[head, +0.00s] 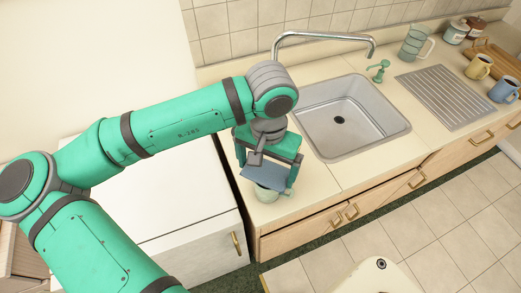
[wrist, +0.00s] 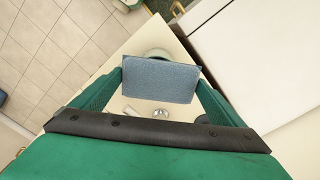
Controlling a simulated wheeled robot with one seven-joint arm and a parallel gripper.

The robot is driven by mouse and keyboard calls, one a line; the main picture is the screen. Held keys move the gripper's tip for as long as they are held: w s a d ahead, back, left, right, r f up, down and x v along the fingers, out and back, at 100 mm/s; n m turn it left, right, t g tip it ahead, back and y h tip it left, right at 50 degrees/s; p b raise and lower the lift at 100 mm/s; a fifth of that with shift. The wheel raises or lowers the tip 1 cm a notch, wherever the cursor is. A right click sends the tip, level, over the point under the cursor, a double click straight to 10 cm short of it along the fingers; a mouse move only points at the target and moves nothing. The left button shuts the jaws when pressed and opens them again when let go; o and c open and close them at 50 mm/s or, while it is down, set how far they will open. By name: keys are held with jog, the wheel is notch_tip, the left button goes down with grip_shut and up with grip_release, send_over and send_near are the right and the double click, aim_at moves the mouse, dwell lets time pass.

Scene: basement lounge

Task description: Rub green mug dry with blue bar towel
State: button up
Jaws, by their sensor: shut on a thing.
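My gripper (head: 266,179) is shut on a blue bar towel (head: 261,177), a flat folded rectangle held between the two fingers. It is over the near left end of the counter. A pale green mug (head: 265,193) stands directly below the towel, mostly hidden by the towel and fingers. In the wrist view the towel (wrist: 158,82) fills the space between the fingers of my gripper (wrist: 161,72). The rim of the mug (wrist: 157,53) shows just past the towel's edge. I cannot tell whether the towel touches the mug.
A sink (head: 352,118) with a tall tap (head: 325,38) lies right of my gripper. Beyond it are a ribbed drainboard (head: 445,97), a green ribbed jug (head: 413,43), a yellow mug (head: 478,67) and a blue mug (head: 504,89). A white cabinet (head: 165,215) adjoins on the left.

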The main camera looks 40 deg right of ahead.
jog(key=shift+s+d, duration=0.25)
jog(key=shift+d, duration=0.75)
jog(key=shift+w+a+f, duration=0.1)
jog(key=shift+w+a, duration=0.1)
jog(key=shift+a, duration=0.6)
jog(key=shift+w+a, duration=0.15)
jog(key=shift+a, duration=0.65)
jog(key=shift+s+d, duration=0.1)
jog(key=shift+d, duration=0.65)
jog(key=shift+s+d, duration=0.25)
jog(key=shift+d, duration=0.65)
jog(key=shift+s+d, duration=0.1)
jog(key=shift+w+a, duration=0.25)
jog(key=shift+a, duration=0.65)
jog(key=shift+w+a, duration=0.2)
jog(key=shift+a, duration=0.65)
jog(key=shift+r, duration=0.2)
jog(key=shift+w+r, duration=0.15)
jog(key=shift+r, duration=3.8)
